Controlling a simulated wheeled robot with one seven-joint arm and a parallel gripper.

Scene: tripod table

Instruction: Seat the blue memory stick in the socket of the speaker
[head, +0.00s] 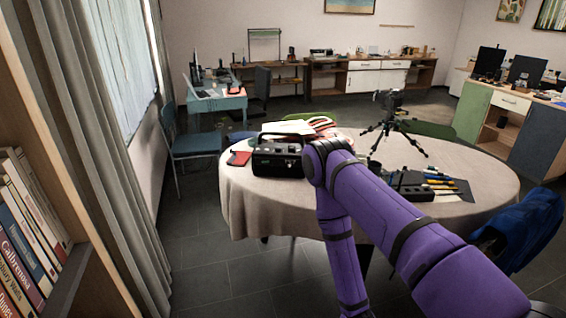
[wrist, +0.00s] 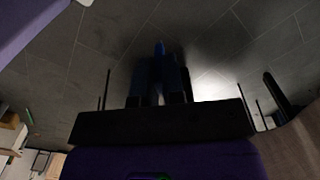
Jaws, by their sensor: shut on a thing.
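My gripper (wrist: 160,68) is shut on the blue memory stick (wrist: 159,48) in the wrist view. Only the stick's blue end shows beyond the dark fingertips, against grey floor tiles. The gripper and stick are not visible in the head view, where my purple forearm runs down out of the frame in front of the table. A black boxy device with a handle (head: 277,160), which looks like the speaker, stands at the table's left front. My arm's elbow is close to its right side in the picture. Its socket cannot be made out.
The round table (head: 250,208) has a pale cloth. A camera on a tripod (head: 389,112) stands toward its back; a dark box (head: 411,188) and several pens lie at the right. Bookshelf and curtain flank the left.

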